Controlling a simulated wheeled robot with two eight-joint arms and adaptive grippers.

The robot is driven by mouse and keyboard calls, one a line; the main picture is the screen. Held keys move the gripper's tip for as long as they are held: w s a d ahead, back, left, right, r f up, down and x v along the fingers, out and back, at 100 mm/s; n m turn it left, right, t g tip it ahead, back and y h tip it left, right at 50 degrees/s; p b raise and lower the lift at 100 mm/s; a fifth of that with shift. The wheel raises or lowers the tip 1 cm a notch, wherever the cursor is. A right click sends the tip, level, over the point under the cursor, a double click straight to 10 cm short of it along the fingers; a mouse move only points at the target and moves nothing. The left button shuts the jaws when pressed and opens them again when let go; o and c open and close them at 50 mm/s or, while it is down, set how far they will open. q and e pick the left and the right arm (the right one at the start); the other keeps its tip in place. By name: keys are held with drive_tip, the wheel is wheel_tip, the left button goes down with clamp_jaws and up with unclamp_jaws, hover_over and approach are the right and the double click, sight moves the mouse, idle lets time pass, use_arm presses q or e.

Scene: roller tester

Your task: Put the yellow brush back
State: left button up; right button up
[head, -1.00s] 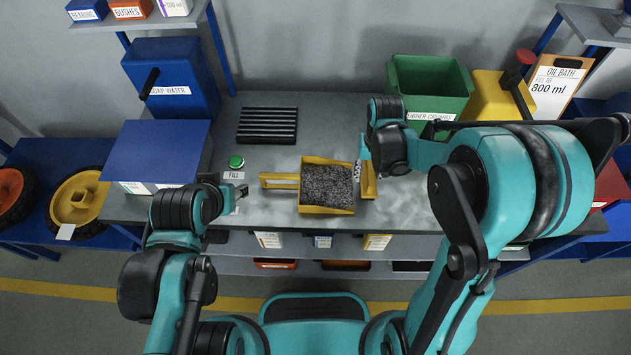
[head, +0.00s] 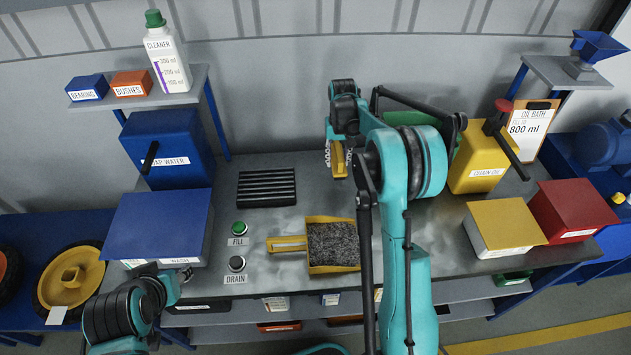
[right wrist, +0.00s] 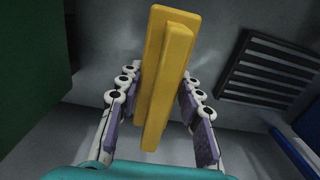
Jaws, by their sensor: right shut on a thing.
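The yellow brush (head: 339,160) is in my right gripper (head: 337,150), held over the back middle of the bench. In the right wrist view the yellow brush (right wrist: 167,75) stands between both fingers of the gripper (right wrist: 150,110), which are shut on it. Its bristles are hard to make out. A yellow dustpan (head: 312,268) full of dark grey grit lies on the bench, in front of the brush and apart from it. My left gripper (head: 182,275) is at the bench's front left, beside the blue wash box; its fingers are too small to judge.
A black slotted rack (head: 266,188) lies left of the brush. Fill (head: 239,228) and drain (head: 236,263) buttons stand left of the dustpan. A yellow drain-oil container (head: 480,165) stands right of my right arm. The green bin is mostly hidden behind that arm.

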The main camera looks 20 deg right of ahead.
sight(336, 184)
wheel_tip(336, 184, down, 10)
drive_tip(key=b, duration=0.3)
drive_tip(key=shift+w+d+r, duration=0.1)
drive_tip(key=o, duration=1.3)
